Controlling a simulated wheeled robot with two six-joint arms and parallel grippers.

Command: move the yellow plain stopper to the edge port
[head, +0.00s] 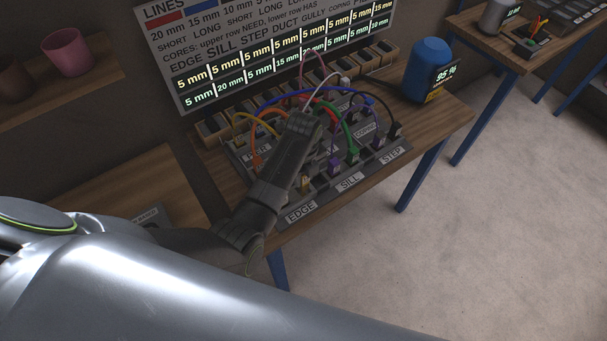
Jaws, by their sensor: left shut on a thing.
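My left gripper (306,118) reaches over the dark port board on the table, among the coloured leads. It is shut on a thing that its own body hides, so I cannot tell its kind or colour. The EDGE label (301,213) is at the board's near left corner, with the SILL label (349,181) to its right. A small tan piece (305,184) shows just right of my forearm, above the EDGE label. A yellow lead (240,118) arches at the board's left side. I cannot make out the yellow plain stopper. My right gripper is out of view.
Several leads, among them a blue one (340,90) and a green one (349,126), crowd around the gripper. A blue container (428,66) with a display stands at the table's back right. A lit sign (270,45) stands behind.

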